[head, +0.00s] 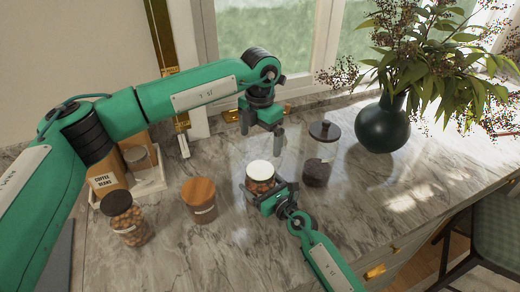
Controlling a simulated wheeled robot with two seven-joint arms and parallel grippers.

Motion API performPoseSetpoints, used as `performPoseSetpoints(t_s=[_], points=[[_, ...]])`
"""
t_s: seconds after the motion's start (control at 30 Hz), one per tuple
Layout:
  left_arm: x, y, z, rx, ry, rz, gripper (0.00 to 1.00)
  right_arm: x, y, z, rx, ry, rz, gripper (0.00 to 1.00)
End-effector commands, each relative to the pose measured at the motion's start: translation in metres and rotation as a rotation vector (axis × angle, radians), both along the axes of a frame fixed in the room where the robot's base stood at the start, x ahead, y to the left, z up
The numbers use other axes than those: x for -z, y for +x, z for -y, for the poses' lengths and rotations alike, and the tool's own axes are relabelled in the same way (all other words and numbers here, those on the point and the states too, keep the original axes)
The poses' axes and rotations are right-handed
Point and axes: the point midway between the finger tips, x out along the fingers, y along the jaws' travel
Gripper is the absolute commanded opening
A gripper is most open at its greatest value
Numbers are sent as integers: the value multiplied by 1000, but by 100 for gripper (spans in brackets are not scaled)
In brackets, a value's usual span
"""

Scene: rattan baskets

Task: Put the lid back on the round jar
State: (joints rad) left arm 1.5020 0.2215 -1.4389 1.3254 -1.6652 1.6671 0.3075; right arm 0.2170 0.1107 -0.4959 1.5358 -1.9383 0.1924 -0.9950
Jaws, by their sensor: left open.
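A round glass jar (262,187) with brown nut-like contents stands on the marble counter, near the middle of the head view. A white round top (259,170) shows at its mouth, level with the rim; it looks like a lid lying on it, but I cannot tell how firmly it sits. My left gripper (261,137) is open and empty, fingers pointing down, above and behind the jar, apart from it. My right gripper (271,191) is at the jar's near side. Its fingers reach around the jar's lower part and are partly hidden; I cannot tell whether they grip it.
A wooden-lidded canister (203,210) and a nut jar (131,232) stand left, near a white tray (151,185). The front counter has free room.

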Motion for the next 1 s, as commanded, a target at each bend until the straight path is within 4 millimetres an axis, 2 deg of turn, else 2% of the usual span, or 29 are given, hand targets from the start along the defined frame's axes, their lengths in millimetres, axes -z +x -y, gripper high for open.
performPoseSetpoints(t_s=[0.13,0.4,0.43,0.5,0.77,0.87,1.0], points=[[-9,0,0,0,1,0,100,0,0,0,0,0,0,22],[-10,0,0,0,1,-1,100,0,0,0,0,0,0,22],[-10,0,0,0,1,-1,100,0,0,0,0,0,0,91],[-10,0,0,0,1,-1,100,0,0,0,0,0,0,100],[-10,0,0,0,1,-1,100,1,-2,2,0,-1,-1,100],[-10,0,0,0,1,-1,100,1,-9,7,0,-1,-1,100],[-9,0,0,0,1,-1,100,2,-28,21,1,-2,-1,100]])
